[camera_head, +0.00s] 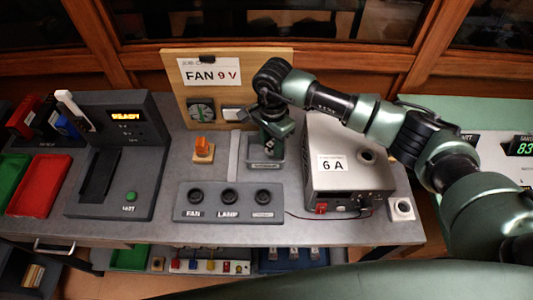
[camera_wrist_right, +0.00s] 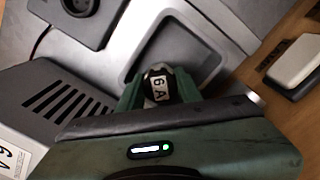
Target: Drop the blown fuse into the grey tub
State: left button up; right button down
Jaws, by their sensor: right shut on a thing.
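My right gripper (camera_head: 270,147) hangs over the grey tub (camera_head: 282,158) at the back middle of the bench. In the right wrist view its green fingers (camera_wrist_right: 161,88) are shut on the fuse (camera_wrist_right: 158,86), a small dark and white cylinder marked "6 A". The grey tub (camera_wrist_right: 134,68) lies below and beyond the fuse in that view, and its visible floor is bare. The fuse appears to be above the tub; the exact height is unclear. In the head view the gripper mostly hides the fuse. My left gripper is not in view.
A grey box marked "6 A" (camera_head: 345,178) with a round socket on top stands right of the tub. A switch panel (camera_head: 230,214) lies in front. An upright "FAN 9 V" board (camera_head: 180,95) stands behind. A "READY" tester (camera_head: 95,204) stands at left.

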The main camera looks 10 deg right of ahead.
jog(key=c, duration=0.9)
grip_release()
jog(key=shift+r, duration=0.1)
notch_tip(320, 180, up, 7)
jog(key=shift+f+b, duration=0.1)
jog(key=shift+b, duration=0.85)
jog(key=shift+r, duration=0.45)
jog(key=shift+s, duration=0.1)
